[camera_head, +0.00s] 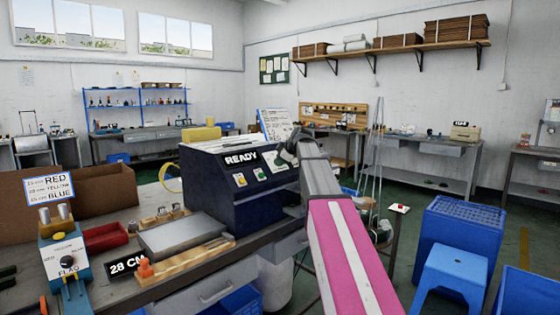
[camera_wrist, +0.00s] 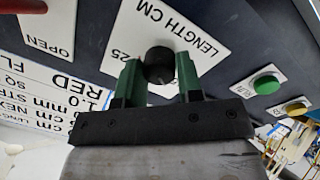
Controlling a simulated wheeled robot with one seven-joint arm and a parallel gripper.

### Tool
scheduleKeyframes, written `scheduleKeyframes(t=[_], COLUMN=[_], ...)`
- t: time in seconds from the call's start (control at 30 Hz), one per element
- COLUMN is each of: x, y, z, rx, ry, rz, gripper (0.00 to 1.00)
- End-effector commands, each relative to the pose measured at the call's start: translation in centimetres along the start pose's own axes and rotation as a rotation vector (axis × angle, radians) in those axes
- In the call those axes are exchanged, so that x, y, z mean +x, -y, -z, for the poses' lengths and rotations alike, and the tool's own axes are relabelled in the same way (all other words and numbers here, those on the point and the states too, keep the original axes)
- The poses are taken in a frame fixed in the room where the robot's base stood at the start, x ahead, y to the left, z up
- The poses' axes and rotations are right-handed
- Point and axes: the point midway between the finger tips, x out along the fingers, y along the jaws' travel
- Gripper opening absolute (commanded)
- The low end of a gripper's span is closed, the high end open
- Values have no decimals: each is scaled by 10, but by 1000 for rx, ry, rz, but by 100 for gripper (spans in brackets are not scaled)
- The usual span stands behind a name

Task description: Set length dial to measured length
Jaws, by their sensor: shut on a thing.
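The length dial is a black round knob (camera_wrist: 158,65) on a white plate marked LENGTH CM (camera_wrist: 185,35), with a 25 mark showing. My gripper (camera_wrist: 158,72) has its green fingers on both sides of the knob, shut on it. In the head view my gripper (camera_head: 287,155) is at the front of the dark blue machine (camera_head: 230,205), and hides the dial there. A black tag reading 28 CM (camera_head: 125,265) stands on the bench. The knob's pointer is not visible.
A green RUN button (camera_wrist: 266,84) and a yellow button (camera_wrist: 294,108) sit beside the dial, and an OPEN plate (camera_wrist: 45,30) on its other side. A blue stool (camera_head: 452,270) is at right.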

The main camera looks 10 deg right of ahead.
Motion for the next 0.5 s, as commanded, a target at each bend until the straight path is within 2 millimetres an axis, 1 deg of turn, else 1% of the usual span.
scheduleKeyframes(t=[0.23,0.5], x=[0,0], y=[0,0], z=[0,0], rx=[-61,-73], ry=[-6,-7], rz=[-2,-2], gripper=[10,10])
